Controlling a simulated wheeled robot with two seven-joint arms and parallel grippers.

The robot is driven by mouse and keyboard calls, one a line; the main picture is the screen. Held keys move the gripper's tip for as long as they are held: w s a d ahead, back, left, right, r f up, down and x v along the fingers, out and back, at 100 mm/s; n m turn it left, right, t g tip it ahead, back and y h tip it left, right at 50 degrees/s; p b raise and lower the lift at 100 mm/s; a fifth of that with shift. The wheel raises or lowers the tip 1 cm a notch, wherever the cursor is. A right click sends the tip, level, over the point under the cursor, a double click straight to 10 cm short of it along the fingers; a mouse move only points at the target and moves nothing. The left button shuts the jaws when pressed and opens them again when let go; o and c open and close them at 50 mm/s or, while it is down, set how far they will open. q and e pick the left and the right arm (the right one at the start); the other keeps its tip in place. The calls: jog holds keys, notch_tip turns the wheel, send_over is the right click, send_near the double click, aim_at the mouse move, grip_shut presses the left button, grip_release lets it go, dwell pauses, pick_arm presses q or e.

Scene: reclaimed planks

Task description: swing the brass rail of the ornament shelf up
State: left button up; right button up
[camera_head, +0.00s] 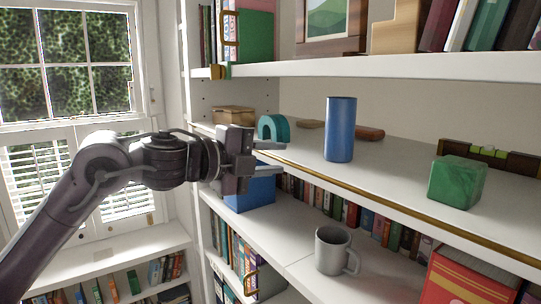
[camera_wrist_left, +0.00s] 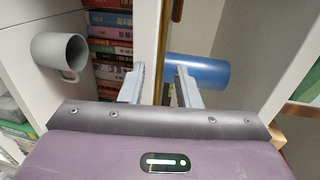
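The brass rail (camera_head: 400,208) runs low along the front edge of the middle white shelf (camera_head: 385,170). My left gripper (camera_head: 271,157) is at the left end of this shelf's front edge, fingers pointing at it. In the left wrist view my left gripper (camera_wrist_left: 160,72) is open, its two fingers apart on either side of the shelf edge and the brass rail (camera_wrist_left: 162,45). I cannot tell whether a finger touches the rail. The rail's left end is partly hidden by the gripper in the head view. My right gripper is in neither view.
On the shelf stand a blue cylinder (camera_head: 340,130), a green block (camera_head: 457,181) and a teal arch (camera_head: 273,127). Below are a grey mug (camera_head: 331,250), a blue box (camera_head: 252,194) and rows of books. The upper shelf (camera_head: 380,67) overhangs. Open air lies before the rail.

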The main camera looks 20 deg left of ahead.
pick_arm(q)
grip_shut()
jog(key=shift+w+d+r+g+y, duration=0.15)
jog(key=shift+r+g+y, duration=0.25)
jog(key=shift+g, duration=0.15)
jog(key=shift+w+d+r+g+y, duration=0.15)
jog(key=shift+r+g+y, duration=0.1)
jog(key=shift+g+y, duration=0.25)
grip_release()
jog(key=shift+f, duration=0.1)
jog(key=shift+a, duration=0.1)
